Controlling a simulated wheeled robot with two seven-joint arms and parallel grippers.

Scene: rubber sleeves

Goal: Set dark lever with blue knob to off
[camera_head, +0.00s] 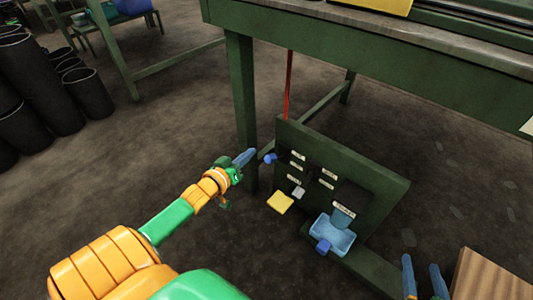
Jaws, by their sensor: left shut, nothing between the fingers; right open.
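A dark green upright panel (375,180) with small white labels stands on the floor under the green table. A small blue knob (270,158) sticks out at its upper left edge; its lever is too small and dark to make out. A second blue knob (323,246) shows lower down, in front of a light blue tray-like part (338,232). I cannot tell which knob is on the dark lever. My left gripper (246,157) is shut and empty, its blue fingertips just left of the upper knob in the picture. My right gripper (421,263) is open at the bottom right, apart from the panel.
A yellow plate (280,203) and a small pale block (298,192) stick out from the panel's left side. The green table (380,70) overhangs the panel, with a leg (242,95) behind my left gripper. A wooden box (492,278) is at bottom right. Black bins (85,93) stand far left.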

